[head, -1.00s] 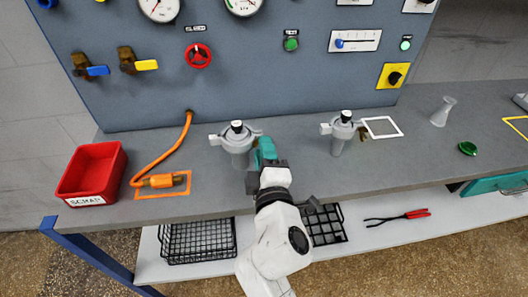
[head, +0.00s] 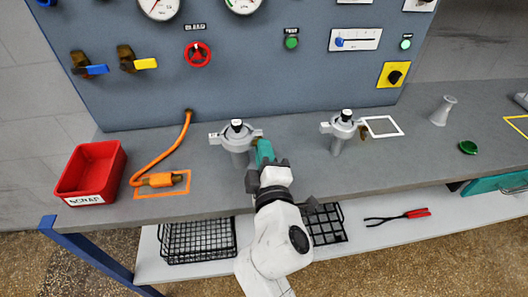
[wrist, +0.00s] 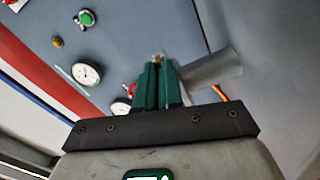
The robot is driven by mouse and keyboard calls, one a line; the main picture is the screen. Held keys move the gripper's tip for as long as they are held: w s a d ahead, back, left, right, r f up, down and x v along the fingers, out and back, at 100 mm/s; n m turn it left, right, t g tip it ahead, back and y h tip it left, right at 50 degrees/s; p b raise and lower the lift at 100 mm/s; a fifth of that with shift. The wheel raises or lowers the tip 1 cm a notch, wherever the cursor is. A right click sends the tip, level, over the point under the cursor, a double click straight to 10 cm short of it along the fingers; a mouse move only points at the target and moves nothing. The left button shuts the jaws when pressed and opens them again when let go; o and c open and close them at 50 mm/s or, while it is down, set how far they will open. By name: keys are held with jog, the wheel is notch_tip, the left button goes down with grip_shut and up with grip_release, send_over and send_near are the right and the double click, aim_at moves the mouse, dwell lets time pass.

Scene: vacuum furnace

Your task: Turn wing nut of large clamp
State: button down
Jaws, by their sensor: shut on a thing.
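The large grey clamp (head: 217,139) sits around the top of the left upright pipe stub (head: 240,158) on the bench, with a black-topped cap above it. My gripper (head: 260,143) is at the clamp's right side, its green fingers shut on the brass wing nut (head: 258,140). The fingers hide most of the nut. In the wrist view a bit of brass, the wing nut (wrist: 158,57), shows at the tips of the closed fingers, with the grey pipe stub (wrist: 212,68) beside them.
A second, smaller clamp (head: 342,128) with a brass wing nut stands to the right by a white outlined square. An orange hose (head: 150,158) and red scrap bin (head: 92,168) lie left. The upright panel (head: 260,90) stands behind. Bench in front is clear.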

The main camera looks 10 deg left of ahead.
jog(key=m+b, duration=0.3)
jog(key=shift+f+m, duration=0.25)
jog(key=shift+m, duration=0.05)
jog(key=m+b, duration=0.4)
jog(key=shift+m, duration=0.3)
jog(key=m+b, duration=0.2)
jog(key=shift+a+m, duration=0.1)
jog(key=shift+m, duration=0.2)
jog(key=shift+r+m+b, duration=0.1)
jog(key=shift+m+b, duration=1)
jog(key=shift+m, duration=0.7)
jog(key=c, duration=1.3)
grip_release()
jog(key=shift+o, duration=0.2)
jog(key=shift+s+r, duration=0.1)
jog(key=shift+r, duration=0.05)
